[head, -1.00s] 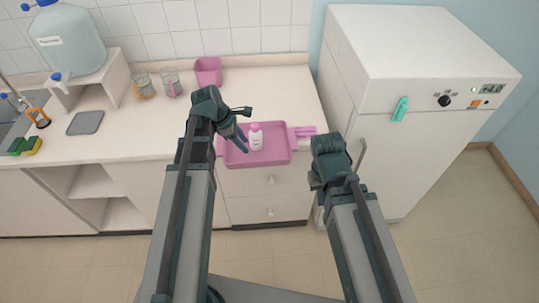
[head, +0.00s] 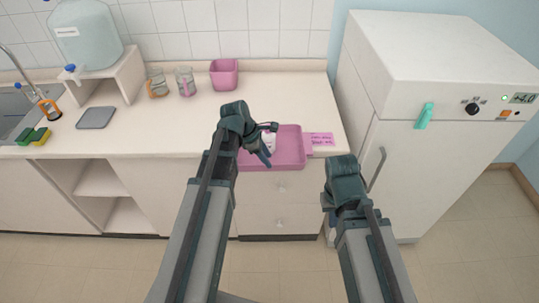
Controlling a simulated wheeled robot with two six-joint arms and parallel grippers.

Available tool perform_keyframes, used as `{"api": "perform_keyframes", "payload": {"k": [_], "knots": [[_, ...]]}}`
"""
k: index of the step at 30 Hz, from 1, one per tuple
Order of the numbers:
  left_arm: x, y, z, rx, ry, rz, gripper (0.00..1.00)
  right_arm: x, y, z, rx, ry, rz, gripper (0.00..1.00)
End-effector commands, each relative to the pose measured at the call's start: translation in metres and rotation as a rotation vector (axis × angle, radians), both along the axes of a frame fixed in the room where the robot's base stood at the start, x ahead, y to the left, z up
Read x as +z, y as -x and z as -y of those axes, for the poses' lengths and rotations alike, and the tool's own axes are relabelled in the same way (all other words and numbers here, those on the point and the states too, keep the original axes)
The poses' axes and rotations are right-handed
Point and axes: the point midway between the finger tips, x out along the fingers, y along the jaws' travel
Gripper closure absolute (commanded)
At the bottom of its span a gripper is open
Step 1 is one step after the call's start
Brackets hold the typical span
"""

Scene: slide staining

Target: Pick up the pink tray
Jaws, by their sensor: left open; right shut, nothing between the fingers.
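The pink tray (head: 289,150) lies on the counter near its front edge. A white bottle (head: 269,140) stands in it, partly hidden by my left gripper. My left gripper (head: 268,143) is open over the left part of the tray; I cannot tell whether it touches the tray or the bottle. My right gripper (head: 330,205) is shut and empty, low in front of the counter and right of the tray; its fingers are mostly hidden by its wrist.
A pink labelled piece (head: 320,140) lies right of the tray. A pink bin (head: 224,75) and two glass beakers (head: 185,82) stand behind. A white fridge (head: 400,150) with a handle stands close on the right.

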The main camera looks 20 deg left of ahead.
Motion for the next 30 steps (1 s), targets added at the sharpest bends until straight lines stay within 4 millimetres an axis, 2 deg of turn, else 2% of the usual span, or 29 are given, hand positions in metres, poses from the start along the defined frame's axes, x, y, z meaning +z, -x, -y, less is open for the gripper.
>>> {"api": "perform_keyframes", "payload": {"k": [8, 21, 29, 30], "knots": [[-0.006, -0.001, 0.002, 0.0, 0.0, 0.0, 0.59, -0.006, 0.0, 0.0, 0.0, 0.0, 0.0, 1.0], [-0.051, -0.01, 0.016, -0.001, 0.0, 0.0, 0.59, -0.052, 0.0, 0.0, 0.0, 0.0, 0.0, 1.0], [-0.05, -0.01, 0.017, 0.0, 0.0, 0.001, 0.59, -0.05, 0.0, 0.0, 0.0, 0.0, 0.0, 1.0], [-0.05, -0.01, 0.017, 0.0, 0.0, 0.001, 0.64, -0.05, 0.0, 0.0, 0.0, 0.0, 0.0, 1.0]]}}
